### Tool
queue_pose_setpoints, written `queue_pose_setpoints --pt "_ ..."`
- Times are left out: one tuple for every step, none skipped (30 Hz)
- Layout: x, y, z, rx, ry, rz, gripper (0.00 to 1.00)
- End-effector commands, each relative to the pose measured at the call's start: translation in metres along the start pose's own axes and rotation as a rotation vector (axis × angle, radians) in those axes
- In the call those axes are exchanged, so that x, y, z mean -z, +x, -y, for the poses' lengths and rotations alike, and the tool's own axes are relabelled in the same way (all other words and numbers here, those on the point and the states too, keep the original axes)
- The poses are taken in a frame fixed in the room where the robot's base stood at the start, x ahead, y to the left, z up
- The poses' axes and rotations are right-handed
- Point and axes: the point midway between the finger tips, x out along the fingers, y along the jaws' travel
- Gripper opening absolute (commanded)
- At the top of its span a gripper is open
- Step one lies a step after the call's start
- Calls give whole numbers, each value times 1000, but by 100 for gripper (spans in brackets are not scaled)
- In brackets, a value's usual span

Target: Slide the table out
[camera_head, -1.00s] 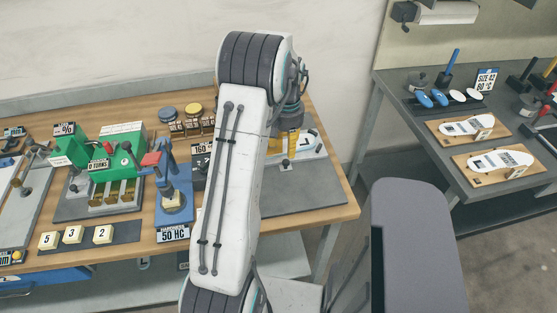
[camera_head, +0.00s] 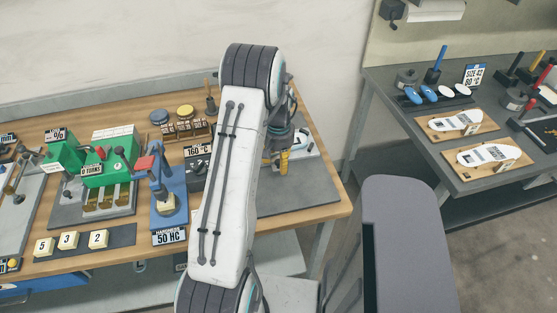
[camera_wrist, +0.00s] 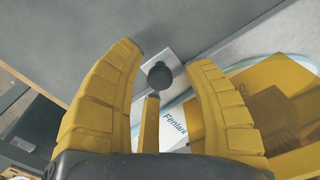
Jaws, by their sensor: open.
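My gripper (camera_wrist: 166,58) is open, its two yellow fingers spread on either side of a dark round knob (camera_wrist: 160,76) in the wrist view. The knob sits by a small pale metal plate (camera_wrist: 174,55), and I see no finger touching it. A white part lettered "Fenlark" (camera_wrist: 176,125) and a yellow block (camera_wrist: 275,105) lie beside and behind the right finger. In the head view my gripper (camera_head: 275,157) is low over the right end of the wooden bench, by a white device (camera_head: 303,143) on a grey plate (camera_head: 300,185). My arm hides part of it. I cannot tell which part is the sliding table.
The wooden bench (camera_head: 140,254) also carries a green device (camera_head: 110,165), a blue stand (camera_head: 168,205) and numbered blocks (camera_head: 68,240) to the left. A dark side bench (camera_head: 470,185) with insole boards stands at the right. Floor shows between the benches.

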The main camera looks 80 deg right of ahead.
Motion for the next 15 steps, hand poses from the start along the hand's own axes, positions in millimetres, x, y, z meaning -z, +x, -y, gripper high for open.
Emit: queue_pose_setpoints --pt "0 0 0 0 0 0 47" --pt "0 0 0 0 0 0 47" --pt "0 0 0 0 0 0 47" --pt "0 0 0 0 0 0 45" --pt "0 0 0 0 0 0 42" --pt "0 0 0 0 0 0 38" --pt "0 0 0 0 0 0 36" --pt "0 0 0 0 0 0 33" --pt "0 0 0 0 0 0 29" --pt "0 0 0 0 0 0 27" --pt "0 0 0 0 0 0 24" --pt "0 0 0 0 0 0 20" --pt "0 0 0 0 0 0 18" --pt "0 0 0 0 0 0 15" --pt "0 0 0 0 0 0 12"
